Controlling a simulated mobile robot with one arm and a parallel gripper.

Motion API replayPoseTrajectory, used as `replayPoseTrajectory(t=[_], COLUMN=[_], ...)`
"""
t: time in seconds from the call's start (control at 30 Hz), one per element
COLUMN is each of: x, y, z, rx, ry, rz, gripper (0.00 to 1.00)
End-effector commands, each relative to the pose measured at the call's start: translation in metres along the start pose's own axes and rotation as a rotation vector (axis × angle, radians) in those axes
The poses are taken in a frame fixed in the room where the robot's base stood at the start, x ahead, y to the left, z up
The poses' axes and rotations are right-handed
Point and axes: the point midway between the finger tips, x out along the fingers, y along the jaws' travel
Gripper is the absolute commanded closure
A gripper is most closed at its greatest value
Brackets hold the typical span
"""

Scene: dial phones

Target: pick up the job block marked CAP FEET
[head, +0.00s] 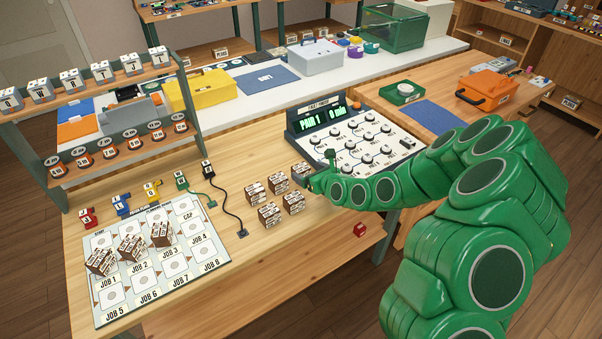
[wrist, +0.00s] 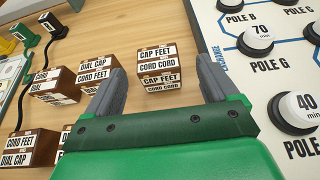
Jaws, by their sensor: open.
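The block marked CAP FEET over CORD CORD (wrist: 158,58) is brown with white labels. In the wrist view it lies on the wooden bench, framed by the two fingertips of my gripper (wrist: 160,68). I cannot tell whether the fingers reach down beside it. The gripper is open and empty. In the head view the gripper (head: 311,182) is beside the right end of the loose blocks, close to what looks like the same block (head: 300,171). Its marking is too small to read there. Neighbouring blocks read DIAL CAP over CORD FEET (wrist: 97,70) and CORD FEET over DIAL CAP (wrist: 32,146).
A job board (head: 200,281) at the left holds three blocks. Black and green plugs with cords (head: 225,200) lie between board and blocks. The front bench edge is mostly clear.

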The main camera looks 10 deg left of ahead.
Motion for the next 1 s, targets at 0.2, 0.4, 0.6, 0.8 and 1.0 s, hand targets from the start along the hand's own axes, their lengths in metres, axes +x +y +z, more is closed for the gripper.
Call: replayPoseTrajectory(t=[0.2,0.4,0.6,0.8,1.0], x=[0.013,0.033,0.048,0.052,0.052], y=[0.001,0.004,0.002,0.002,0.002], z=[-0.002,-0.006,-0.006,-0.005,-0.005], rx=[-0.004,-0.003,-0.003,-0.001,-0.001], ry=[-0.001,0.002,0.001,0.000,0.000], rz=[0.000,0.002,-0.001,0.000,0.000], gripper=[0.13,0.13,0.13,0.13,0.17])
